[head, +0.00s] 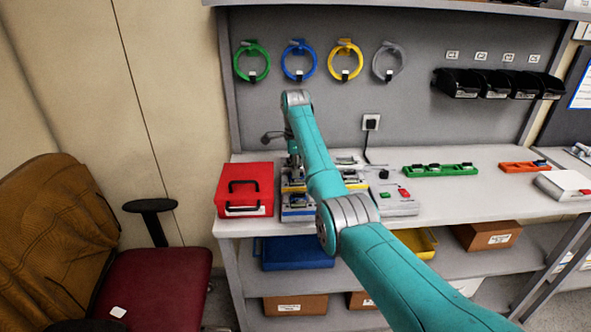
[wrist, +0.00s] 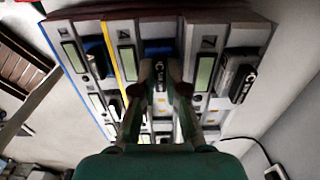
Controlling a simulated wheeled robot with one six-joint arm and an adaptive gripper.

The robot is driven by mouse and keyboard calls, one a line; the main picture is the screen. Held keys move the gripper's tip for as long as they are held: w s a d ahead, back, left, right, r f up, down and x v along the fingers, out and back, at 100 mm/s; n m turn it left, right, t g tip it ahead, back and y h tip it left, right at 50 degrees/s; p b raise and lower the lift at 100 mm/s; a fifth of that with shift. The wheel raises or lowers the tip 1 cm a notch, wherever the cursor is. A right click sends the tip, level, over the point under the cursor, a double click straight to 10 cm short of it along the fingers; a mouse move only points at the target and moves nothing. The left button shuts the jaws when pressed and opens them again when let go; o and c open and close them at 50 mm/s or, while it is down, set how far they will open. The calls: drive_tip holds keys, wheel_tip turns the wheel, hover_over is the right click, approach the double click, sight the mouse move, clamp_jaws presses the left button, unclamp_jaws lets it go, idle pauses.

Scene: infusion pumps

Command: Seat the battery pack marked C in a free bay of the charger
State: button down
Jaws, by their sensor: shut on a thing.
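In the wrist view my gripper (wrist: 158,88) is shut on a dark battery pack (wrist: 160,76) with small white marks. I cannot read its letter for sure. The pack is at the middle unit of a block with several screens and bays; whether it is inside the bay or just over it I cannot tell. Another dark pack (wrist: 242,78), whose white mark looks like a C, is at the right unit. In the head view my gripper (head: 293,158) points down over the stacked units (head: 297,213), partly hidden by my arm. A grey box (head: 398,208), possibly the charger, stands right of them.
A red case (head: 245,190) stands close left of the units. A wall socket (head: 371,122) has a cable hanging to the bench. A green rack (head: 440,170) and an orange rack (head: 524,167) lie further right. Bare bench (head: 470,195) lies in front of the green rack.

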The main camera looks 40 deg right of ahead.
drive_tip(key=shift+f, duration=0.1)
drive_tip(key=c, duration=1.1)
unclamp_jaws()
drive_tip(key=shift+c, duration=0.2)
